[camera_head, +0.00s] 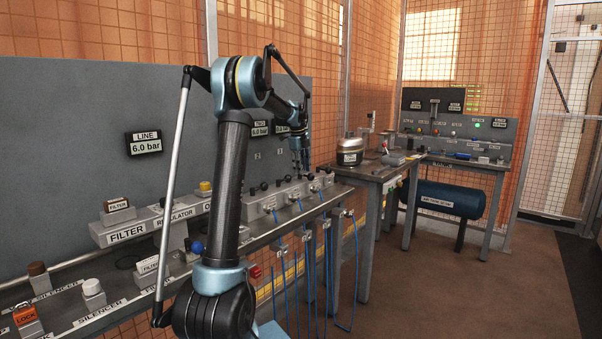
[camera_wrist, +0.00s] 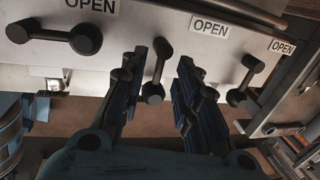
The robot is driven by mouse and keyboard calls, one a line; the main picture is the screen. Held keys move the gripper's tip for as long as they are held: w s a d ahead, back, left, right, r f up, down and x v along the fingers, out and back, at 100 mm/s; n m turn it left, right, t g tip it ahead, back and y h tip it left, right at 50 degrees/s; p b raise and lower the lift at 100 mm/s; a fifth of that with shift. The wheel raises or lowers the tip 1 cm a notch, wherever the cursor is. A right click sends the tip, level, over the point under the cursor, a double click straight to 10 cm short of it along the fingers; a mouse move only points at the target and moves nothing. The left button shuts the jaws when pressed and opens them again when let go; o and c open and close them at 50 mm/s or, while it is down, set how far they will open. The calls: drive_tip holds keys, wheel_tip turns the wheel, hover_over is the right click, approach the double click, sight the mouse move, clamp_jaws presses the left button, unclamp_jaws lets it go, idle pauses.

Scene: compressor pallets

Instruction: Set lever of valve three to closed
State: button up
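The valve block (camera_head: 283,196) is a light grey bar with several dark levers, standing on the bench. In the wrist view, a middle lever (camera_wrist: 158,72) points up the picture. It lies between the two fingers of my gripper (camera_wrist: 163,62), which are apart, with no clear contact. A left lever (camera_wrist: 55,34) lies almost sideways along the block, and a right lever (camera_wrist: 245,80) points up and slightly right. OPEN labels (camera_wrist: 210,25) sit above the levers. No valve numbers are legible, so I cannot tell which is valve three. In the head view, my gripper (camera_head: 300,168) is just above the block.
Blue hoses (camera_head: 307,270) hang in front of the bench. A filter and regulator unit (camera_head: 150,222) stands to the left on the bench. A grey panel (camera_head: 80,140) with pressure displays rises behind. A second table (camera_head: 372,172) stands beyond, and the floor at right is clear.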

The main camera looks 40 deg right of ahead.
wheel_tip(320, 180, up, 10)
drive_tip(key=a, duration=0.2)
drive_tip(key=shift+s, duration=0.15)
idle(0.5)
